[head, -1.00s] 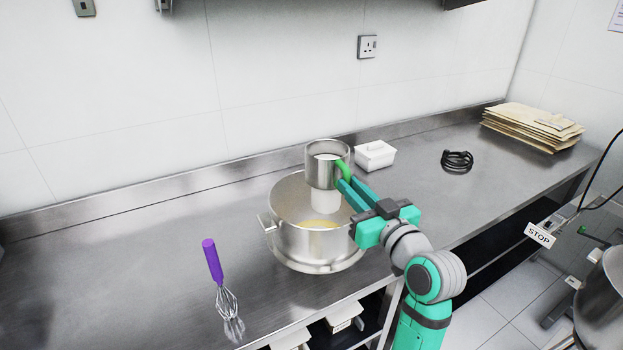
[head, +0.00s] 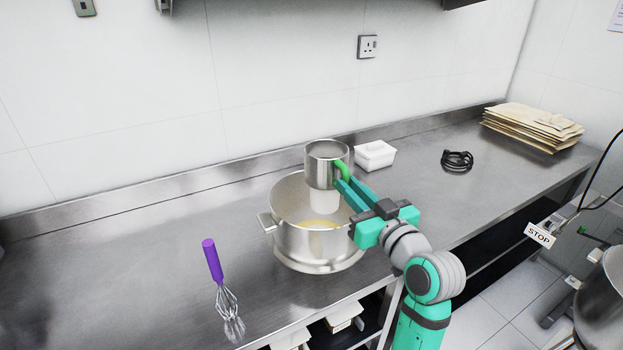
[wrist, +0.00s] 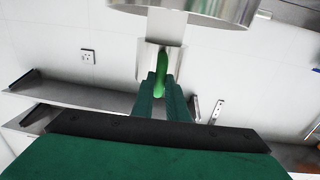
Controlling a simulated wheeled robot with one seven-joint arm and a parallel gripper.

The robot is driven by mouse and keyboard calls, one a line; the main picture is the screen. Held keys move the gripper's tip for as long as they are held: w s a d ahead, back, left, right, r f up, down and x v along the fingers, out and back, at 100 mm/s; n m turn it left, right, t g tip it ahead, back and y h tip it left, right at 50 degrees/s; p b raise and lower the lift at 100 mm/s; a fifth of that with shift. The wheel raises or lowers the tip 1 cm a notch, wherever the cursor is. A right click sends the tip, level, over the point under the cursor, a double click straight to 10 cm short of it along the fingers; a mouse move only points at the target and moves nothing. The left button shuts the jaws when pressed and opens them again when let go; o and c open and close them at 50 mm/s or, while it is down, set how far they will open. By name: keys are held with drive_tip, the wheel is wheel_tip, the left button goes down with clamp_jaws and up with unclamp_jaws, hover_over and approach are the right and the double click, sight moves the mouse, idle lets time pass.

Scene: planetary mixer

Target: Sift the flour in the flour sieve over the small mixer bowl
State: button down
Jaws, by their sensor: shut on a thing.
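The flour sieve (head: 322,171), a steel cup with a green handle (head: 342,169), is held upright above the small mixer bowl (head: 312,246). My gripper (head: 347,187) is shut on the handle. In the wrist view my gripper (wrist: 163,88) closes around the green handle (wrist: 161,70), with the sieve (wrist: 147,60) beyond it. White flour (head: 324,200) falls from under the sieve into the bowl. It also shows in the wrist view (wrist: 165,26), between the sieve and the bowl (wrist: 195,8). Something pale yellow (head: 319,223) lies in the bowl. The bowl floor is partly hidden.
A whisk with a purple handle (head: 212,260) lies on the steel counter (head: 150,245) left of the bowl. A white lidded box (head: 375,156), a black coil (head: 457,161) and a stack of brown paper (head: 532,127) sit to the right. The counter's left part is clear.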

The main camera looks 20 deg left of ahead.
drive_tip(key=shift+w+d, duration=0.2)
drive_tip(key=shift+w, duration=0.05)
drive_tip(key=s+a, duration=0.1)
drive_tip(key=s, duration=0.1)
drive_tip(key=s+a, duration=0.1)
drive_tip(key=a, duration=0.1)
drive_tip(key=shift+s+a, duration=0.2)
drive_tip(key=shift+s, duration=0.2)
drive_tip(key=shift+d, duration=0.15)
idle(0.4)
drive_tip(key=shift+s+d+r, duration=0.25)
drive_tip(key=shift+s+d, duration=0.55)
drive_tip(key=shift+s+d+r, duration=0.25)
drive_tip(key=shift+s+d, duration=0.5)
drive_tip(key=shift+d, duration=0.05)
